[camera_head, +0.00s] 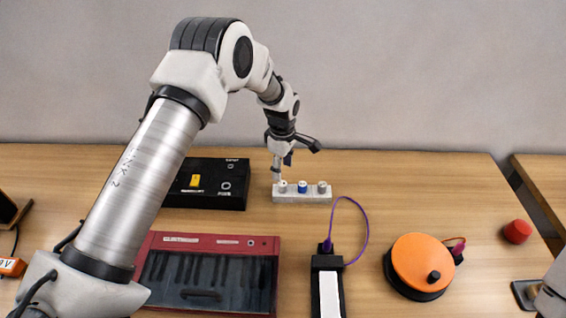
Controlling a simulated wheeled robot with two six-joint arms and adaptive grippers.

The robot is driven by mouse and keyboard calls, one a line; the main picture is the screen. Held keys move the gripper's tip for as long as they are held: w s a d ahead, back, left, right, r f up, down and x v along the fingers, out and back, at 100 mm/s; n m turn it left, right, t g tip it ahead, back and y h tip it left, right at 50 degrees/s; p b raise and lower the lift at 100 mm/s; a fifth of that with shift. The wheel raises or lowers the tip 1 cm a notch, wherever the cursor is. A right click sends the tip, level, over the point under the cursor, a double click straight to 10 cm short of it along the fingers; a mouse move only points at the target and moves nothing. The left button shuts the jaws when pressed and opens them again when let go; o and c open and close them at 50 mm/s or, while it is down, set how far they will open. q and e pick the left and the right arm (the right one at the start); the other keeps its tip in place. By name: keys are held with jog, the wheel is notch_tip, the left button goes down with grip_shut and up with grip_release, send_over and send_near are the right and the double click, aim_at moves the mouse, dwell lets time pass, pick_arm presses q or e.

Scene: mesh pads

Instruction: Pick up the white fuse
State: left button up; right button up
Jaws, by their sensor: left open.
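A pale grey block (290,198) stands towards the back of the table and holds a row of small fuses. The leftmost, the white fuse (283,186), sits upright in it. A blue fuse (302,187) is in the middle and a greyish fuse (322,187) is at the right end. My left gripper (278,176) is open and points down at the left end of the block, right by the white fuse. I cannot tell whether its fingers are around the fuse or beside it. My right gripper is out of view.
A black box (235,197) with a yellow switch stands just left of the block. A red keyboard (262,245), a black-and-white device (329,285) with a purple cable and an orange round device (418,262) are nearer. A red knob (517,231) lies at right.

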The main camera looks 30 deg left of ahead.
aim_at(283, 184)
pick_arm(q)
jog(key=shift+w+a+f, duration=0.1)
jog(key=shift+w+a, duration=0.05)
jog(key=shift+w, duration=0.15)
jog(key=shift+s+d+f+p, duration=0.6)
jog(key=shift+s+f+p, duration=0.25)
jog(key=shift+f+p, duration=0.1)
jog(key=f, duration=0.1)
jog(key=f+p, duration=0.1)
jog(key=f, duration=0.2)
jog(key=shift+w+a+f, duration=0.25)
jog(key=shift+a+f, duration=0.05)
jog(key=shift+a, duration=0.05)
jog(key=shift+w+f, duration=0.1)
jog(key=shift+f, duration=0.05)
jog(key=shift+d, duration=0.1)
jog(key=shift+r, duration=0.25)
jog(key=c, duration=0.4)
jog(key=shift+s+d, duration=0.1)
jog(key=shift+s, duration=0.15)
jog(key=c, duration=0.6)
jog(key=shift+c, duration=0.2)
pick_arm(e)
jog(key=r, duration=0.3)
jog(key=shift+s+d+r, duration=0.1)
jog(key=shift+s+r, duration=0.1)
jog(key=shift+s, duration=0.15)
